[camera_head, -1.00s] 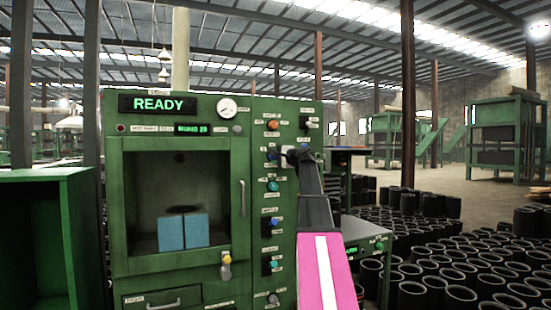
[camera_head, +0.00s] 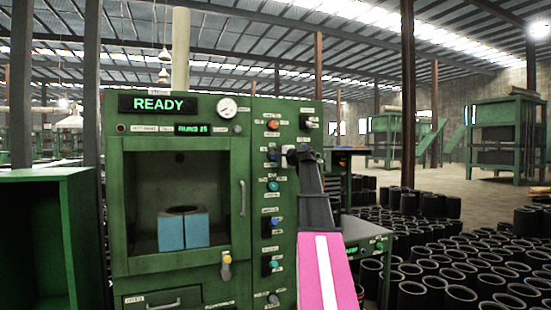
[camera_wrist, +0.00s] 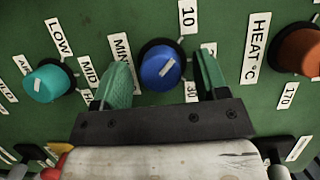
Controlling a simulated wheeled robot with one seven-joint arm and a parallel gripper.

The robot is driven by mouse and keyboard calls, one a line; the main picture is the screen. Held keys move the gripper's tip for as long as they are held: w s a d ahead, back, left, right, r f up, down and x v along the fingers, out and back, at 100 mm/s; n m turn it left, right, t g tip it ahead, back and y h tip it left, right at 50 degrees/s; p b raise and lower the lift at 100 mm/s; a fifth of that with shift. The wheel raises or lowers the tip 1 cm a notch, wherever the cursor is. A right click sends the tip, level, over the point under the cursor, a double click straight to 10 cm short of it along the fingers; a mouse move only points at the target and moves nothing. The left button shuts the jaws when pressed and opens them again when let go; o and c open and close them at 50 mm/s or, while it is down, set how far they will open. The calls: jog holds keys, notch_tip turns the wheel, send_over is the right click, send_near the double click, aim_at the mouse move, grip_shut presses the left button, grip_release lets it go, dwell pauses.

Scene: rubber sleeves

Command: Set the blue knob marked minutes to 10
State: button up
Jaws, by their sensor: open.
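The blue knob (camera_wrist: 158,66) is on the green panel, with a partly hidden label beginning "MIN" (camera_wrist: 122,62) to its left in the wrist view. A "10" label (camera_wrist: 188,16) is above it and a "30" label (camera_wrist: 191,91) below right. Another label behind the right finger is mostly hidden. The knob's short white mark slants from lower left to upper right. My gripper (camera_wrist: 160,76) is open, with a finger on each side of the knob; contact cannot be told. In the head view, my gripper (camera_head: 287,153) is at the panel, just right of the blue knob (camera_head: 272,155).
In the wrist view, an orange knob (camera_wrist: 300,48) labelled "HEAT C" is to the right and a teal knob (camera_wrist: 44,84) to the left. The head view shows the oven door handle (camera_head: 242,198) left of the knobs. Black sleeves (camera_head: 450,255) crowd the floor at right.

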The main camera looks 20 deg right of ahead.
jog(key=v, duration=1)
jog(key=shift+s, duration=0.35)
jog(key=shift+d, duration=0.15)
